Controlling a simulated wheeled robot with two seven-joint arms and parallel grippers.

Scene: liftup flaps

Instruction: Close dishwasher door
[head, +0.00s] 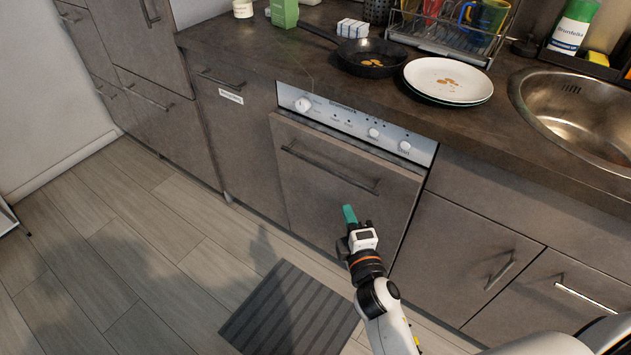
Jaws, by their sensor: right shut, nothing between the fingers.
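The dishwasher door (325,185) is a grey-brown front panel with a long dark bar handle (328,170) near its top. It stands nearly upright below the silver control panel (350,122). Its top edge looks slightly forward of the panel, so it seems a little ajar. My right gripper (349,214), with teal fingertips, is shut and empty in front of the lower right part of the door, below the handle. I cannot tell whether it touches the door. My left gripper is not in view.
The countertop above holds a frying pan (371,66), white plates (447,80), a dish rack (452,42) and a sink (578,112). Closed cabinets flank the dishwasher. A dark striped mat (290,312) lies on the floor.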

